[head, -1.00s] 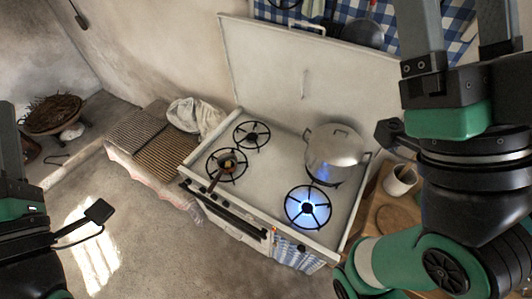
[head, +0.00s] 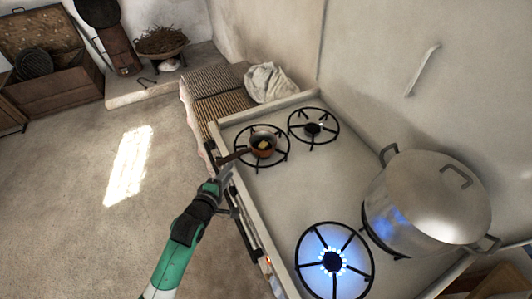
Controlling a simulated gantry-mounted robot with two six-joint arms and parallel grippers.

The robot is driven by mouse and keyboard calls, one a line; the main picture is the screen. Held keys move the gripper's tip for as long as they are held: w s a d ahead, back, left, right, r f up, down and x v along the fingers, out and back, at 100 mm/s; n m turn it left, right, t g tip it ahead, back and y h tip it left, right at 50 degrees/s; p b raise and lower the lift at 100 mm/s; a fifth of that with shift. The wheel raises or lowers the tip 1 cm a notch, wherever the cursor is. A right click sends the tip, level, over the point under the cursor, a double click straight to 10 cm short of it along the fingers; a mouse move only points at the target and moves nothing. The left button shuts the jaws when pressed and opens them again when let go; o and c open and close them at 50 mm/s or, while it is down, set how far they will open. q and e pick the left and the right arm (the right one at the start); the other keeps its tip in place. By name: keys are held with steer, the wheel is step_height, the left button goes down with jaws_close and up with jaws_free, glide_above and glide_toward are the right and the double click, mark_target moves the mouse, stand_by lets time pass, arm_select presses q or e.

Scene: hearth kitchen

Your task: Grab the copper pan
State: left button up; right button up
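My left gripper (head: 226,174) is just below the handle, at the front edge of the stove. The fingers are small and dark here, and I cannot tell whether they are open or touch the handle. My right gripper is out of view.
A large lidded metal pot (head: 425,205) stands on the back right burner. The front right burner (head: 334,262) burns with a blue flame. The back left burner (head: 313,128) is empty. A white cloth (head: 271,83) lies on the ribbed bench beyond the stove.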

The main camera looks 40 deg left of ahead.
mark_target(243, 154)
arm_select(q)
steer(key=b+x, duration=0.2)
steer(key=x, duration=0.3)
steer(key=shift+w+a+f, duration=0.1)
steer(key=shift+w, duration=0.25)
steer(key=shift+w+a, duration=0.1)
steer(key=shift+w, duration=0.2)
steer(key=shift+w+f+b, duration=0.15)
steer(key=shift+f+b, duration=0.05)
steer(key=shift+b, duration=0.2)
steer(key=b+x, duration=0.2)
steer(key=x, duration=0.2)
steer(key=shift+w, duration=0.45)
jaws_close()
steer(key=shift+r, duration=0.15)
